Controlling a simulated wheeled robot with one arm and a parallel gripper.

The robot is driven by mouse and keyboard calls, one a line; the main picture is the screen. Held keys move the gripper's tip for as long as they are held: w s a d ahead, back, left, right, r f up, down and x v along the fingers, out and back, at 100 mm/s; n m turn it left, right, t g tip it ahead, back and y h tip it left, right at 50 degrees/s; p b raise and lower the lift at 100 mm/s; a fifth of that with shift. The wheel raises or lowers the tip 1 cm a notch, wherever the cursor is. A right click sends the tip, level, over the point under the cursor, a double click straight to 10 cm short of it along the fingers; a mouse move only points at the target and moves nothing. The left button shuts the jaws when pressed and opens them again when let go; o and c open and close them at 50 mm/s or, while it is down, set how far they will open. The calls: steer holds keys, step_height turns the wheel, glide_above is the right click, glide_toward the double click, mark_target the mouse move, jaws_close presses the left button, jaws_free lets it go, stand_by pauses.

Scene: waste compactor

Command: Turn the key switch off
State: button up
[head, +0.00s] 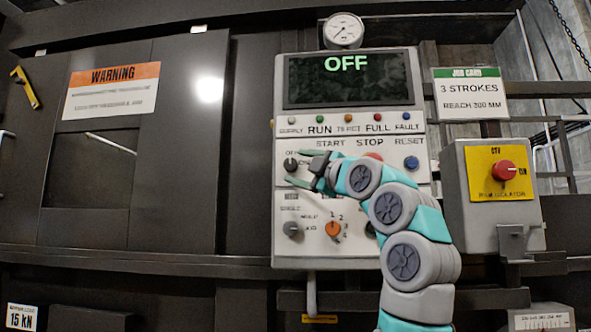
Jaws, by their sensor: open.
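The key switch (291,165) is a dark round knob at the left of the control panel (352,225), beside partly hidden lettering that appears to begin "OF". My gripper (297,167) is in front of it, with one teal finger above the switch and one below. The jaws are open and the switch shows between them. I cannot tell whether a finger touches it. The display (347,79) above reads OFF in green. The switch's exact pointing direction is too small to tell.
A dark selector knob (292,229) and an orange selector (333,229) sit below. A red stop button (373,157) and a blue reset button (411,163) are to the right. A red isolator knob (504,170) on a yellow plate stands further right.

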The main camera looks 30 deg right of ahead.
steer(key=b+v, duration=0.1)
steer(key=v, duration=0.4)
steer(key=shift+s, duration=0.15)
